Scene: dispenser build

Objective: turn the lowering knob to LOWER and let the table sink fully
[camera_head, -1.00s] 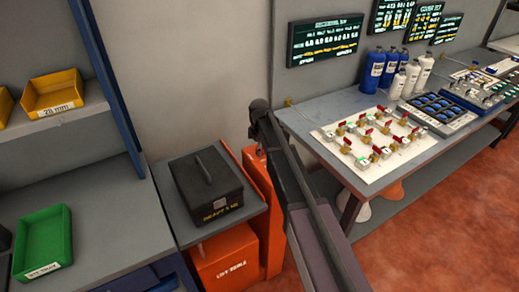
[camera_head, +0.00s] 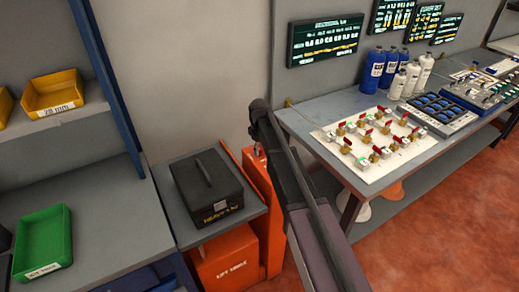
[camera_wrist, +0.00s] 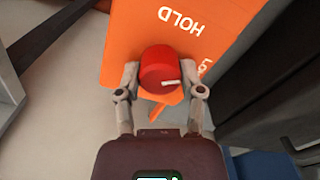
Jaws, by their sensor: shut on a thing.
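The red knob (camera_wrist: 158,70) sits on an orange panel (camera_wrist: 130,30) in the wrist view. Its white pointer mark is toward the right, near a partly hidden label beginning with "Lo". The word HOLD is printed above the knob. My gripper (camera_wrist: 158,82) is shut on the knob, one finger on each side. In the head view, the lift table (camera_head: 188,234) has a grey top with a black case (camera_head: 208,190) on it. Its orange body (camera_head: 225,262) is below and an orange post (camera_head: 262,200) beside it.
A shelf unit with a yellow bin (camera_head: 53,92) and green bin (camera_head: 43,240) stands at left. At right, a workbench (camera_head: 330,107) carries a white valve board (camera_head: 345,172), several bottles and trays. Red floor (camera_head: 440,230) is open in front of the bench.

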